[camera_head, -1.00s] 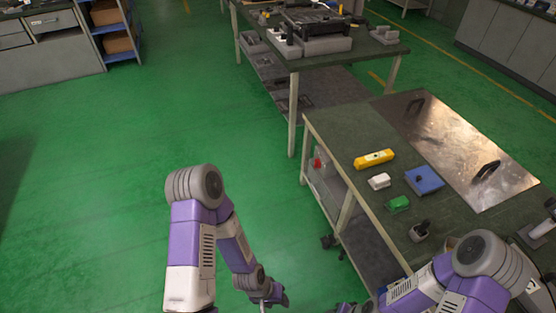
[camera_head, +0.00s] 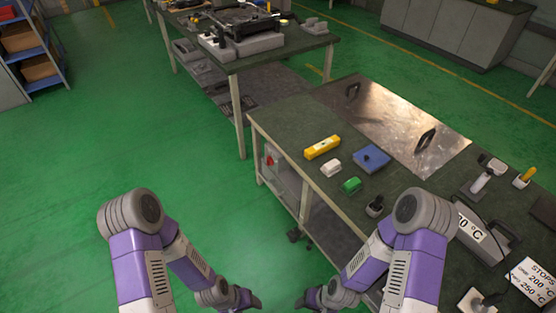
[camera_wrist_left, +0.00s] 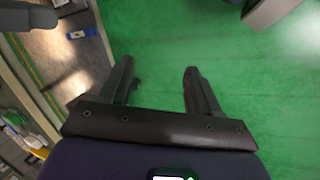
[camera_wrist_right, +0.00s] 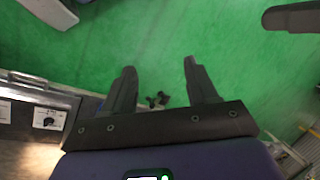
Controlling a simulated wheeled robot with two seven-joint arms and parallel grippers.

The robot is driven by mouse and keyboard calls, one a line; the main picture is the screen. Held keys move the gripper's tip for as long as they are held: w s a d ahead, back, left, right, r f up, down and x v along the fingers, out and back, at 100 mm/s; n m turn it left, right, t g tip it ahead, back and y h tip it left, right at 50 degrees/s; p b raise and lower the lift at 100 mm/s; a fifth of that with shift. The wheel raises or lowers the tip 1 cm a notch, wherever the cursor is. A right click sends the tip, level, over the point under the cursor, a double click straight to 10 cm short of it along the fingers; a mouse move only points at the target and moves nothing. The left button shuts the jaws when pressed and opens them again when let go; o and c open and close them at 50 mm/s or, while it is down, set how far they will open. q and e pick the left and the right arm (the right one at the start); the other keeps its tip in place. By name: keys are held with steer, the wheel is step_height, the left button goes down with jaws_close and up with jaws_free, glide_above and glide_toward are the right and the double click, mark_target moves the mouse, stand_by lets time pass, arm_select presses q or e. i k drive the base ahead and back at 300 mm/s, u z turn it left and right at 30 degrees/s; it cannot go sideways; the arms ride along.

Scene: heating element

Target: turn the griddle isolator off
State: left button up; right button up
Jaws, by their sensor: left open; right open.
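A small red part on a pale box (camera_head: 269,158) shows at the left end of the near table, below its top. It may be the isolator; its setting is too small to read. A shiny metal plate with two dark handles (camera_head: 385,120), possibly the griddle, lies on that table. My left gripper (camera_head: 252,302) is low over the green floor, left of the table; its open, empty fingers show in the left wrist view (camera_wrist_left: 158,85). My right gripper (camera_head: 306,300) is to its right, also over floor; its open, empty fingers show in the right wrist view (camera_wrist_right: 160,80).
The near table (camera_head: 285,130) holds a yellow bar (camera_head: 322,147), a white block (camera_head: 331,168), a green block (camera_head: 351,185) and a blue block (camera_head: 371,158). A black knob on a white label (camera_wrist_right: 47,118) shows in the right wrist view. Green floor (camera_head: 120,130) is free at left.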

mark_target(269, 161)
steer(key=z, duration=0.1)
steer(key=k, duration=0.45)
steer(key=u, duration=1.1)
steer(key=i, duration=1.9)
steer(key=z, duration=0.6)
